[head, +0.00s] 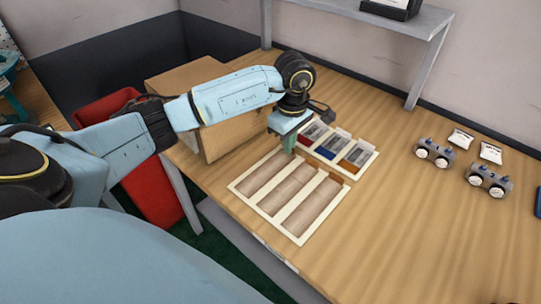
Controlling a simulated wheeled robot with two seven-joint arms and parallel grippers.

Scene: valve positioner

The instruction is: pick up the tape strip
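My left gripper (289,147) points down over the table, at the left corner where a small tray (323,163) meets a larger one. Its fingertips are small and dark, and I cannot tell whether they are open or shut. The small tray has three compartments with red (310,133), blue (327,152) and orange (357,157) colour in them, along with grey or clear pieces. I cannot tell which, if any, of these is the tape strip. My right gripper is not in view.
The larger cream tray (251,197) has three long, empty-looking compartments. Two grey valve devices (434,152) (488,180) and two white packets (461,138) (491,152) lie right.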

